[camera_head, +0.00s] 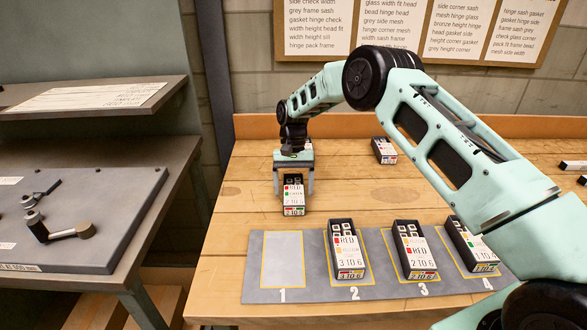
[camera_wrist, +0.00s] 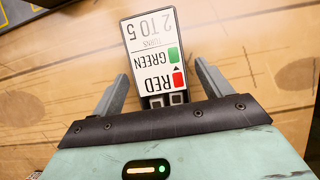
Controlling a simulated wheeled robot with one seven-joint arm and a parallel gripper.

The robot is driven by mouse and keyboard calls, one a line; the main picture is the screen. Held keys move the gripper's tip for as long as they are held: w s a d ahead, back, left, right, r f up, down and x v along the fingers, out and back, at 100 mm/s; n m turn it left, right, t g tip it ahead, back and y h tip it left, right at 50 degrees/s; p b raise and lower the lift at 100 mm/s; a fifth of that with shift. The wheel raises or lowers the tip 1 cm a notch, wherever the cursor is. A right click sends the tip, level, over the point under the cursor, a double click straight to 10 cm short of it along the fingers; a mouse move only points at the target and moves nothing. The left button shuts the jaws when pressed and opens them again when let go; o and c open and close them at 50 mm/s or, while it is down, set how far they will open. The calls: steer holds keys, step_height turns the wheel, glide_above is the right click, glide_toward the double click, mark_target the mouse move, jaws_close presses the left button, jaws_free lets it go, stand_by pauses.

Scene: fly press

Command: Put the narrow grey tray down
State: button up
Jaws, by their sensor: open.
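A narrow dark grey tray (camera_head: 294,196) stands on the wooden table, behind the numbered mat. It carries a white card, which reads RED, GREEN and 2 TO 5 in the wrist view (camera_wrist: 152,50). In the wrist view my gripper (camera_wrist: 161,73) shows gaps between both fingers and the tray. The tray's underside is hidden.
The grey mat (camera_head: 315,258) has yellow outlined places: 1 is empty; 2, 3 and 4 hold similar trays. Another small tray (camera_head: 384,150) stands farther back. A bench with crank handles (camera_head: 62,230) is at left. Bare table lies left of my gripper.

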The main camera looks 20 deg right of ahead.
steer(key=b+v, duration=0.1)
steer(key=v, duration=1)
steer(key=s+a+r+n+t, duration=0.1)
steer(key=s+a+r+n, duration=0.2)
steer(key=s+a+r, duration=0.35)
steer(key=s+a+r+n+t, duration=0.1)
steer(key=s+a+r+n, duration=0.2)
steer(key=s+a, duration=0.65)
steer(key=s+d+f+n+t, duration=0.1)
steer(key=s+d+n, duration=0.1)
steer(key=s, duration=1.2)
steer(key=s+d+f+n+t, duration=0.1)
steer(key=s+d+f+n, duration=0.1)
steer(key=s, duration=1.3)
steer(key=shift+d+f+n+h, duration=0.25)
steer(key=shift+d+n+h, duration=0.25)
steer(key=shift+d, duration=0.4)
